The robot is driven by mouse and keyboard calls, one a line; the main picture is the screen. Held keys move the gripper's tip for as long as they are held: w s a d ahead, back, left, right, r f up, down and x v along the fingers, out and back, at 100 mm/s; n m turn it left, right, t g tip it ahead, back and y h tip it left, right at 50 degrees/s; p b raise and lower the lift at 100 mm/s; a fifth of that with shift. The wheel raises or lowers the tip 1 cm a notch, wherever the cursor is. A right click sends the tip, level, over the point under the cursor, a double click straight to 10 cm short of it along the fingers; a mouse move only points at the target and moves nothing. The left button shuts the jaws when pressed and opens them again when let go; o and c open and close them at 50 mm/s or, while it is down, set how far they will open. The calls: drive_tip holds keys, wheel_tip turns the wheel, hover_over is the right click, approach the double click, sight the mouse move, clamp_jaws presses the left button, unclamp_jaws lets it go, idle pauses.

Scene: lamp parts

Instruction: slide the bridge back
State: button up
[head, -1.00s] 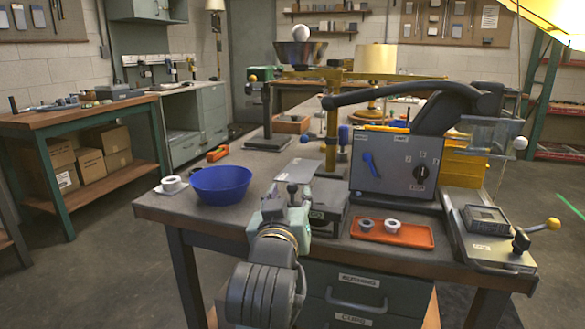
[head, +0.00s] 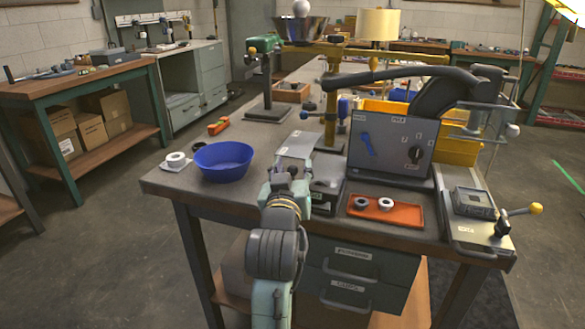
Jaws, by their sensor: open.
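A yellow horizontal beam (head: 390,50) spans the back of the bench on a yellow post (head: 331,100); it may be the bridge, but I cannot tell for sure. My gripper (head: 289,172) is seen from behind at the bench's front edge, low and well in front of the beam and apart from it. Its fingers are small and partly hidden by my wrist; it is open, and I see nothing held in it. A grey box with a pale plate (head: 297,145) lies just beyond it.
A blue bowl (head: 223,162) stands left of my gripper. An orange tray (head: 400,212) with two rings lies to the right, before a grey control panel (head: 393,145). A thick dark curved arm (head: 385,76) reaches over the panel. A device with a yellow-knobbed lever (head: 535,208) is at far right.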

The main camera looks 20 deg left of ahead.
drive_tip(key=shift+c, duration=0.3)
clamp_jaws()
idle(0.5)
